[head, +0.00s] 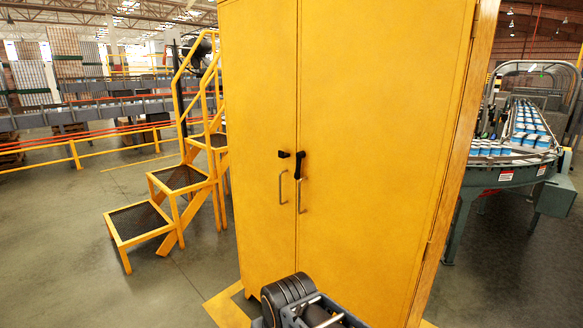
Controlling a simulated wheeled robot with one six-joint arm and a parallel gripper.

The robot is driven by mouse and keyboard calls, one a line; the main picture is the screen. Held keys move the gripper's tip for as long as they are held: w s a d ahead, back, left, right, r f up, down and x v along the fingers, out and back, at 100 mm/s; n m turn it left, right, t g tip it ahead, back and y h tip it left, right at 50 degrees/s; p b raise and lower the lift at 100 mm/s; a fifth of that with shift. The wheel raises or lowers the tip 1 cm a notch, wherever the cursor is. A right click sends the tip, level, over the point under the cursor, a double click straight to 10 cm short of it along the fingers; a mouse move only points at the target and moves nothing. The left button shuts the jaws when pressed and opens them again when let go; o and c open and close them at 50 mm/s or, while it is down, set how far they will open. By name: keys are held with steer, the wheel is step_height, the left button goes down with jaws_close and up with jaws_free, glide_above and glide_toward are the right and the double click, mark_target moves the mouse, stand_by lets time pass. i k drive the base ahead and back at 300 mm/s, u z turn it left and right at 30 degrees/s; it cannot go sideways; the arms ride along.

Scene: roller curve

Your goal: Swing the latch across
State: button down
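A tall yellow two-door cabinet (375,120) stands close in front of me, and both doors look shut. A black latch (299,165) sits on the right door beside the seam and hangs nearly upright. A small black catch (284,154) is on the left door, just left of the latch's top; the latch does not appear to lie across it. My arm shows at the bottom edge, below the handles. I see no gripper fingers.
Yellow steps (180,178) with dark treads and railings stand left of the cabinet. A roller conveyor curve (505,160) carrying blue-and-white items stands at the right. A yellow floor marking (225,308) borders the cabinet's base. The grey floor (60,260) at the left front is clear.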

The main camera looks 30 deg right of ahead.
mark_target(300, 155)
steer(key=u, duration=0.5)
steer(key=k, duration=1.05)
steer(key=z, duration=0.65)
steer(key=i, duration=1.7)
steer(key=u, duration=0.85)
